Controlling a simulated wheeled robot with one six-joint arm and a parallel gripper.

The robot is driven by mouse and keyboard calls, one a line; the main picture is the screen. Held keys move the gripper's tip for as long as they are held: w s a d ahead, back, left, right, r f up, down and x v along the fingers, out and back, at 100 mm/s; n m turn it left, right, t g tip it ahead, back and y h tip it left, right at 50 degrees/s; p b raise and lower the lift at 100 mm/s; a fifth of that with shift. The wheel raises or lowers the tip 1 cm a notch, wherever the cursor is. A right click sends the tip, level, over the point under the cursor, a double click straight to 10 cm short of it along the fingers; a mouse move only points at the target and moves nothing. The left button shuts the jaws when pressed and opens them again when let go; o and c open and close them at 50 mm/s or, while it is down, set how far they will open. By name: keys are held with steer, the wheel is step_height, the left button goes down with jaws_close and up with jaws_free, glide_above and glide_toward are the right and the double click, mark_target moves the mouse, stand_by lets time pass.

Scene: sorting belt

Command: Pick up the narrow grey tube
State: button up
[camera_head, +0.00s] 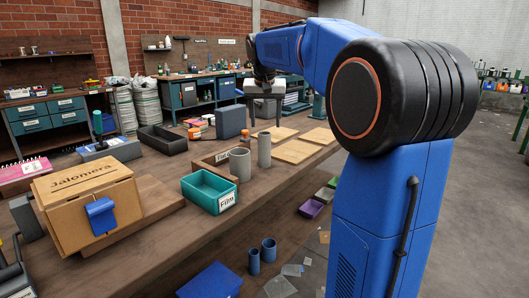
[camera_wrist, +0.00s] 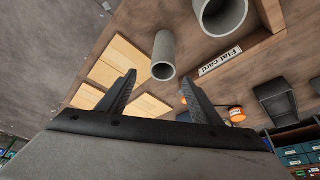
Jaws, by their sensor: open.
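The narrow grey tube (camera_head: 264,149) stands upright on the wooden bench, just right of a shorter, wider grey tube (camera_head: 239,165). In the wrist view the narrow tube (camera_wrist: 163,58) shows beyond my fingertips, near the middle, with the wider tube (camera_wrist: 222,14) at the upper right. My gripper (camera_wrist: 158,80) is open with nothing between its fingers. In the head view my gripper (camera_head: 265,116) hangs above the bench, farther back than the narrow tube and apart from it.
Flat wooden panels (camera_head: 296,151) lie right of the narrow tube. A teal tray labelled Film (camera_head: 203,189) and a cardboard box (camera_head: 88,199) stand nearer on the bench. A blue-grey block (camera_head: 230,122) and a dark open bin (camera_head: 162,139) stand farther back.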

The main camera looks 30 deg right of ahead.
mark_target(264, 133)
steer(key=shift+a+x, duration=0.2)
steer(key=shift+x, duration=1.35)
steer(key=shift+a+x, duration=0.2)
steer(key=shift+x, duration=1.35)
steer(key=shift+s+f, duration=0.1)
steer(key=shift+f, duration=0.05)
steer(key=c, duration=1.4)
